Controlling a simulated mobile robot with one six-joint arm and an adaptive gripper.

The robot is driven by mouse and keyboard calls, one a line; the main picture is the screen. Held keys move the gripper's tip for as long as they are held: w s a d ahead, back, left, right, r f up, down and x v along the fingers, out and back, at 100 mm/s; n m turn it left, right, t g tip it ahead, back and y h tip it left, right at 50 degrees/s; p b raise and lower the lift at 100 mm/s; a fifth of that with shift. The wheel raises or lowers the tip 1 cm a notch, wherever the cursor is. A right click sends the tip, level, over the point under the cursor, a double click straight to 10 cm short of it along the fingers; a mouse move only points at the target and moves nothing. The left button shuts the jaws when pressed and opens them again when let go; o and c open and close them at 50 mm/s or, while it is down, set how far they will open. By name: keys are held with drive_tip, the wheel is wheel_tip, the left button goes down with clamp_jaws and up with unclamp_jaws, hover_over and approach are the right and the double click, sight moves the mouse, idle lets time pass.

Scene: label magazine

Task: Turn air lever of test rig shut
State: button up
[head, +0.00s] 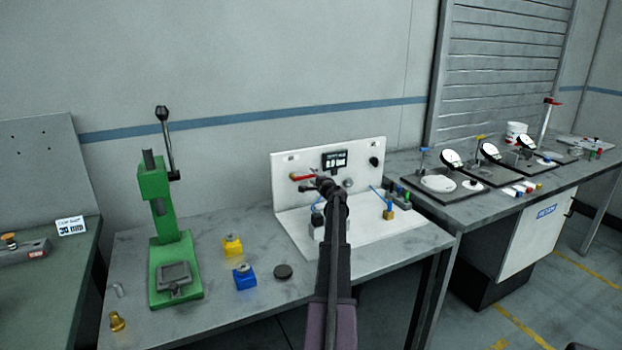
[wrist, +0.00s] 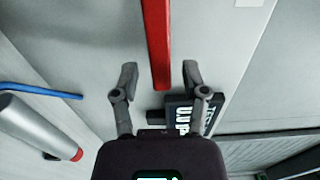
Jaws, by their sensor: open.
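The test rig (head: 285,217) is a white base with an upright white panel at the back of the middle bench. Its red air lever (head: 302,177) lies about level at the panel's left side in the head view. My gripper (head: 314,187) is in front of the panel, close to the lever. In the wrist view the red lever (wrist: 157,45) runs down from the top edge and its end lies between the two spread fingers of my gripper (wrist: 159,76). Gaps show on both sides of the lever. My arm hides part of the rig's base.
A dark display (head: 334,161) is on the panel, close beside a finger in the wrist view (wrist: 190,115). A blue hose (wrist: 40,90) and a grey cylinder (wrist: 35,128) are at left there. A green press (head: 175,265), yellow block (head: 232,246) and blue block (head: 244,277) stand left.

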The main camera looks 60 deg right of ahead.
drive_tip(key=v, duration=1.1)
drive_tip(key=shift+a, duration=0.15)
drive_tip(key=shift+s, duration=0.15)
